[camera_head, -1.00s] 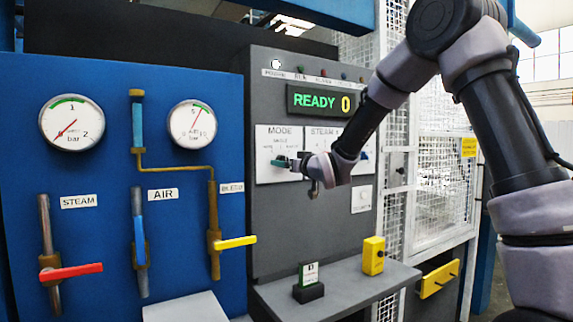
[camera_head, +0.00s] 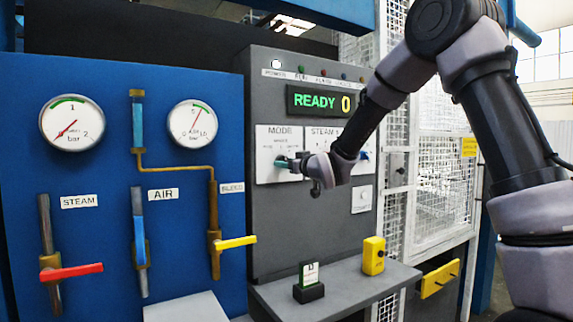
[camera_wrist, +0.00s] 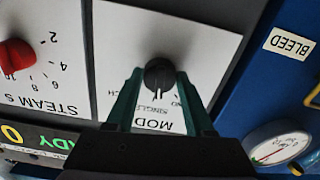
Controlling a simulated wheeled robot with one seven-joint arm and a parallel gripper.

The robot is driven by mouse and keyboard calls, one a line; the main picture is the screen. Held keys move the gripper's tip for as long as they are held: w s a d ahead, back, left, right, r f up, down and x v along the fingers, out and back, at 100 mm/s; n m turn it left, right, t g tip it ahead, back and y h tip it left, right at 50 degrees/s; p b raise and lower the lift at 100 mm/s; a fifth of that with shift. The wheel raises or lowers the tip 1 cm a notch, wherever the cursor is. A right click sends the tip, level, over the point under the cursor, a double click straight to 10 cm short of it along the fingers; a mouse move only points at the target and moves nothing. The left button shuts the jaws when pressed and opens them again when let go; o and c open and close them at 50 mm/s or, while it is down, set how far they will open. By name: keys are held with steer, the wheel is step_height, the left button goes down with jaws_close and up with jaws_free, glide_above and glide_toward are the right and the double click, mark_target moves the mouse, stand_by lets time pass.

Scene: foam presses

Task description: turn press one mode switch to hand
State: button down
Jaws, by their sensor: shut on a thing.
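The mode switch (camera_wrist: 159,75) is a round black knob on a white MODE plate (camera_wrist: 205,45), which appears upside down in the wrist view. Its pale pointer mark faces the SINGLE label. My gripper (camera_wrist: 158,82) has one green finger on each side of the knob and is shut on it. In the head view my gripper (camera_head: 287,162) is at the MODE plate (camera_head: 267,140) on the grey press panel, and the knob is hidden behind the fingers. The other position labels are partly covered or too small to read.
The STEAM plate with a red knob (camera_wrist: 16,55) is beside the MODE plate. Above is the green READY 0 display (camera_head: 320,101). A shelf (camera_head: 335,292) below holds a yellow box (camera_head: 373,255) and a small card stand (camera_head: 308,290). A blue valve panel (camera_head: 100,180) is at left.

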steer(key=shift+n, duration=3.7)
steer(key=shift+c, duration=1.4)
jaws_free()
steer(key=v, duration=1.1)
steer(key=shift+w, duration=0.15)
